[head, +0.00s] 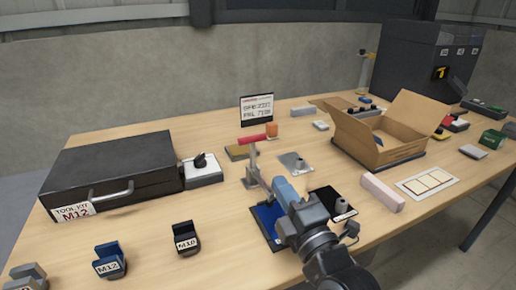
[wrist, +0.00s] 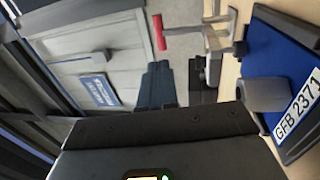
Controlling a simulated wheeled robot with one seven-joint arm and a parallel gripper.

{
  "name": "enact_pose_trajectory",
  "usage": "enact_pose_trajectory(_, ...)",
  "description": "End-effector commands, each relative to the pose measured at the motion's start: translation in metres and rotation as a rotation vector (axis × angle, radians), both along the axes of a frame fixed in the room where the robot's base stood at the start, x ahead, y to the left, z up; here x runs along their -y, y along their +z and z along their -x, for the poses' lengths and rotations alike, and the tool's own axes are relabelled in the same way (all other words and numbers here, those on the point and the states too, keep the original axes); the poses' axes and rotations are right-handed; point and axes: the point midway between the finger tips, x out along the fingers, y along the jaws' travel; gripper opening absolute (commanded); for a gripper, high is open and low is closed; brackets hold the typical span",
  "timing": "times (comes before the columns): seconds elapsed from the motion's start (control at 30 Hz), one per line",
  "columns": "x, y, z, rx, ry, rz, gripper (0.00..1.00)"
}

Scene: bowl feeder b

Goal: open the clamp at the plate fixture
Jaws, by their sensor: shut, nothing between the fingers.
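The clamp (head: 253,165) stands on the table left of and beyond my gripper, a grey upright with a red handle (head: 258,138) lying nearly level across its top. In the wrist view the red handle (wrist: 159,32) and the clamp's grey metal arm (wrist: 215,40) show at the top centre. The blue plate fixture (head: 266,222) lies partly hidden behind my gripper; in the wrist view its blue face (wrist: 275,55) carries a label reading GFB 2371. My gripper (head: 280,186) is shut and empty, close to the clamp but apart from the handle. Its fingertips (wrist: 158,72) point toward the clamp.
A black toolkit case (head: 110,170) stands at the left. An open cardboard box (head: 405,145) stands at the right. A small silver plate (head: 295,163), a black pad (head: 328,202) and a pink block (head: 382,192) lie near my arm. A sign (head: 257,109) stands behind the clamp.

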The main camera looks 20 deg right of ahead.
Motion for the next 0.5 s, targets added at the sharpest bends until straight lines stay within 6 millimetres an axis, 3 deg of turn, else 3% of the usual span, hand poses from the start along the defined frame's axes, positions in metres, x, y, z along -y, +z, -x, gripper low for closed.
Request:
enact_pose_trajectory(0.3,0.003,0.017,-0.061,0.000,-0.003,0.002,0.00)
enact_pose_trajectory(0.5,0.001,0.018,-0.086,-0.001,-0.001,0.002,0.00)
